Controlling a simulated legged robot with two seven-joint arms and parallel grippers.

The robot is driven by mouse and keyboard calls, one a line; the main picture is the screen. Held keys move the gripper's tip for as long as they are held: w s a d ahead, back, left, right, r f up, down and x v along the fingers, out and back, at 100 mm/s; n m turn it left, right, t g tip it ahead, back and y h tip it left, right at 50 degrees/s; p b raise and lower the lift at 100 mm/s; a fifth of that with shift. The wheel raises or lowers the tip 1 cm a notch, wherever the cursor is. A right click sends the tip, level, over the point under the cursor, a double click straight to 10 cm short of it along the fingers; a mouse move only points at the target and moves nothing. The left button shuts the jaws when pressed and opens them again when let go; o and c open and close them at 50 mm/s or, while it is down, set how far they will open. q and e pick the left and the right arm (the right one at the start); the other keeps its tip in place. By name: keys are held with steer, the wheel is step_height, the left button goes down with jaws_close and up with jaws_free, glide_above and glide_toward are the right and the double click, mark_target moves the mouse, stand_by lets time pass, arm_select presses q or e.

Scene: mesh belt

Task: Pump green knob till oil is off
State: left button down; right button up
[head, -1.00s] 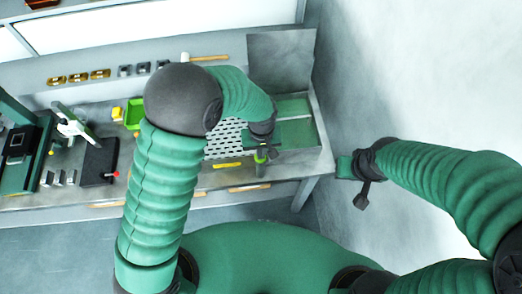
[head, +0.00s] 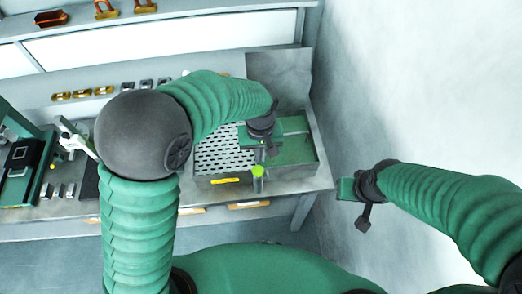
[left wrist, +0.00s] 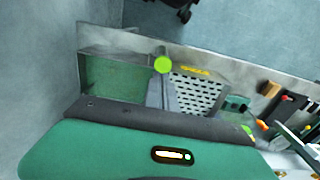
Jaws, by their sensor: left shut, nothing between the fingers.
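The bright green knob (head: 258,171) stands on a short post at the front edge of the mesh belt unit. It also shows in the left wrist view (left wrist: 162,64). My left gripper (head: 266,149) is shut and empty, just behind and above the knob in the head view. I cannot tell whether they touch. The perforated mesh belt (head: 212,160) lies to the left, and a green-floored tray section (head: 297,152) to the right. No oil can be made out clearly. My right gripper (head: 352,196) hangs clear of the bench on the right; its jaws cannot be read.
A yellow strip (head: 225,181) marks the unit's front. A grey upright panel (head: 280,80) stands behind it. Small metal parts and a green fixture (head: 22,165) occupy the bench at left. A wall rises at right, with free space before the bench.

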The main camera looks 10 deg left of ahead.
arm_select(q)
steer(key=r, duration=0.2)
steer(key=a+r, duration=0.1)
steer(key=shift+w, duration=0.25)
arm_select(e)
steer(key=shift+w+a+f, duration=0.35)
steer(key=shift+a+f, duration=0.05)
steer(key=shift+a, duration=0.15)
steer(key=shift+s, duration=0.1)
arm_select(q)
steer(key=shift+d, duration=0.35)
arm_select(e)
steer(key=shift+d, duration=0.35)
arm_select(q)
steer(key=shift+a, duration=0.1)
arm_select(e)
steer(key=shift+a, duration=0.1)
arm_select(q)
steer(key=shift+a, duration=0.15)
arm_select(e)
steer(key=shift+a, duration=0.15)
arm_select(q)
steer(key=shift+d, duration=0.2)
steer(key=shift+a, duration=0.15)
